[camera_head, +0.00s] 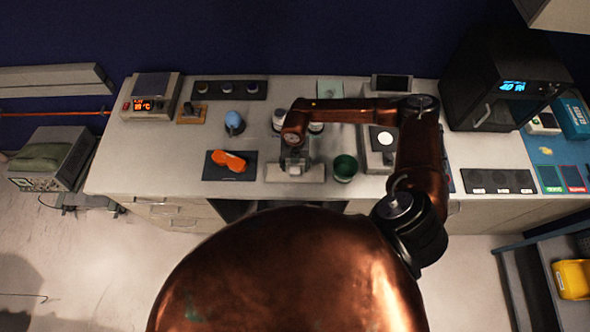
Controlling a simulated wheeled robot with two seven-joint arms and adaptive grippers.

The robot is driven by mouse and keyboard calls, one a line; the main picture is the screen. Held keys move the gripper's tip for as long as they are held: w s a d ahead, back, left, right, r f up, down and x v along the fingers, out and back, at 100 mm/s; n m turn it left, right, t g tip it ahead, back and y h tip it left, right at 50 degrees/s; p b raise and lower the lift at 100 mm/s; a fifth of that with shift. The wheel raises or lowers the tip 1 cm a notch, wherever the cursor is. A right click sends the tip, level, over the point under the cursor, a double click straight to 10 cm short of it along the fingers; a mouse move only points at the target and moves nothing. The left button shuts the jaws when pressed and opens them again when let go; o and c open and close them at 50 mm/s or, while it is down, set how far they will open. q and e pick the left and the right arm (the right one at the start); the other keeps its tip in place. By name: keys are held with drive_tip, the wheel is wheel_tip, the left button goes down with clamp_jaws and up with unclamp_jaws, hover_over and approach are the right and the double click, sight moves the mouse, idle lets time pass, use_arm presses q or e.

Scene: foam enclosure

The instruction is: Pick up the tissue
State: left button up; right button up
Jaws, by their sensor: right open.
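My right arm reaches in from the right, and its gripper (294,164) points down over a pale, flat item (313,174) near the front edge of the bench. The gripper is open. A small whitish patch shows right at the fingertips and may be the tissue, but it is too small to tell. I cannot tell whether the fingers touch it. The gripper and wrist hide part of the pale item. My left gripper is not in view.
On the bench (150,155), an orange object (229,161) lies on a dark mat left of the gripper. A green cup (345,168) stands close on its right. White-lidded containers (279,119) stand behind the wrist. A black oven-like device (505,80) is far right.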

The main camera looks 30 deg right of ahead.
sight(295, 171)
drive_tip(key=shift+f, duration=1.35)
drive_tip(key=shift+c, duration=0.4)
drive_tip(key=c, duration=0.8)
drive_tip(key=shift+r, duration=0.1)
